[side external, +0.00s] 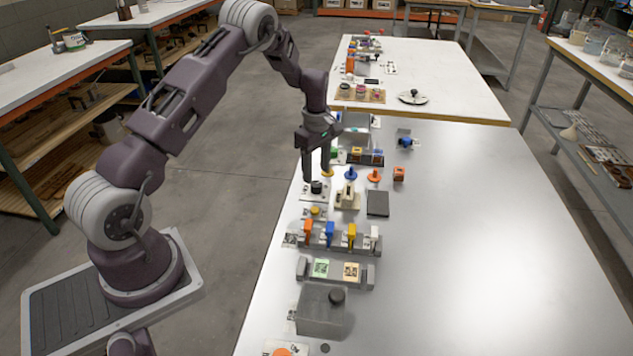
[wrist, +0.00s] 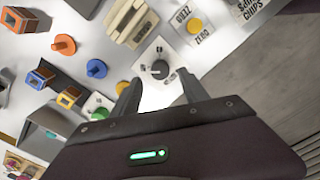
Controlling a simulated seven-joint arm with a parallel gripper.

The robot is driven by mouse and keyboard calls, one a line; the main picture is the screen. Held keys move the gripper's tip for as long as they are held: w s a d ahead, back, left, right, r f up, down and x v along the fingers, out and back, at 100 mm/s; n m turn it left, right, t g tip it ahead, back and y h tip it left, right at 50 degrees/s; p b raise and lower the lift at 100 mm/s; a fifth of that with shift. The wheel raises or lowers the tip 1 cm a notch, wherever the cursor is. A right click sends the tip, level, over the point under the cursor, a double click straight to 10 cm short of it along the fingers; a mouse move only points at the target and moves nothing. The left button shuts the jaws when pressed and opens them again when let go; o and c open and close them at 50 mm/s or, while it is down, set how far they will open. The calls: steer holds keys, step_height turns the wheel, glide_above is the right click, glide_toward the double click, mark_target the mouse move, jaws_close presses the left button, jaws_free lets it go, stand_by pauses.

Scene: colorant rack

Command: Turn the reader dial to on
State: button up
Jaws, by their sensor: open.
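The reader dial (side external: 316,187) is a dark round knob on a white plate, left of the beige reader device (side external: 347,196). In the wrist view the dial (wrist: 159,69) has a pale pointer line and small labels around it, too small to read. My gripper (side external: 316,176) points down over the dial. In the wrist view my gripper (wrist: 158,86) is open, with its fingers apart on either side of the dial's line and nothing between them. The fingers look a little above the plate. I cannot tell whether either touches the knob.
Blue (side external: 351,175) and orange (side external: 375,176) pegs stand behind the reader. A dark flat pad (side external: 378,203) lies to its right. A rack with coloured handles (side external: 330,237) stands in front. The right side of the metal table (side external: 480,240) is clear.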

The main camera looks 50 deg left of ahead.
mark_target(316, 183)
step_height(316, 183, down, 5)
steer(key=shift+r, duration=0.1)
jaws_close()
steer(key=shift+m, duration=0.3)
steer(key=m, duration=0.3)
steer(key=shift+m, duration=0.4)
steer(key=m, duration=0.4)
steer(key=shift+m, duration=0.3)
steer(key=m, duration=0.4)
steer(key=shift+m, duration=2.5)
